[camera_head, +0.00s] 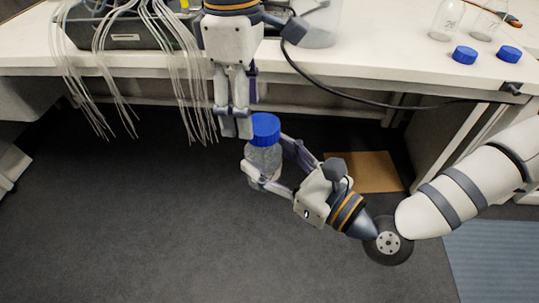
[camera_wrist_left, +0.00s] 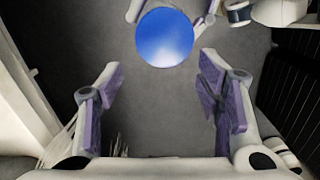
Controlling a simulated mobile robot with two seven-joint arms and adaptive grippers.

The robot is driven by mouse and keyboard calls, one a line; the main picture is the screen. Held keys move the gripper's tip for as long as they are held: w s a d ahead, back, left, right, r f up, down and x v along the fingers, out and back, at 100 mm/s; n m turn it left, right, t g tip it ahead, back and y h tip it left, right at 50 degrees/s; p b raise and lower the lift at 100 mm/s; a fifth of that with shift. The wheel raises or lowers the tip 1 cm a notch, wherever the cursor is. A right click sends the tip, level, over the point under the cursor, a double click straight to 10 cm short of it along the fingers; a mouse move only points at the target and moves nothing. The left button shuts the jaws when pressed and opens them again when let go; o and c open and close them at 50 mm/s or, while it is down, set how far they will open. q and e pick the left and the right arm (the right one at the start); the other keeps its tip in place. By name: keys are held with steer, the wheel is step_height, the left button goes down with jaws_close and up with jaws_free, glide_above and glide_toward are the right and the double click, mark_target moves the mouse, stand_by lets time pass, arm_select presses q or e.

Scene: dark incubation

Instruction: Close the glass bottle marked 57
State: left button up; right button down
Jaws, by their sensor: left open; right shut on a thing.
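A clear glass bottle (camera_head: 264,160) with a blue cap (camera_head: 265,127) on its top is in the middle of the head view, held over the floor in front of the bench. No mark on it is readable. My right gripper (camera_head: 270,166) is shut on the bottle's body. My left gripper (camera_head: 235,122) is above and just left of the cap, pointing down. In the left wrist view the blue cap (camera_wrist_left: 164,37) lies beyond the open, empty fingers of my left gripper (camera_wrist_left: 160,103). The cap hides the bottle there.
On the white bench (camera_head: 400,62) at the right stand a glass bottle marked 25 (camera_head: 447,20) and another glass bottle (camera_head: 488,24). A blue cap (camera_head: 464,55) and a second blue cap (camera_head: 508,53) lie in front. Thin tubes (camera_head: 110,60) hang at the left.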

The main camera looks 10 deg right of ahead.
mark_target(262, 124)
arm_select(q)
steer(key=shift+n, duration=0.7)
steer(key=r, duration=0.2)
steer(key=s+d+r, duration=0.1)
steer(key=r, duration=0.1)
steer(key=d+r, duration=0.1)
steer(key=shift+s+d+r, duration=0.25)
steer(key=shift+s+r, duration=0.05)
steer(key=shift+r, duration=0.1)
step_height(262, 124, down, 8)
steer(key=shift+f, duration=0.1)
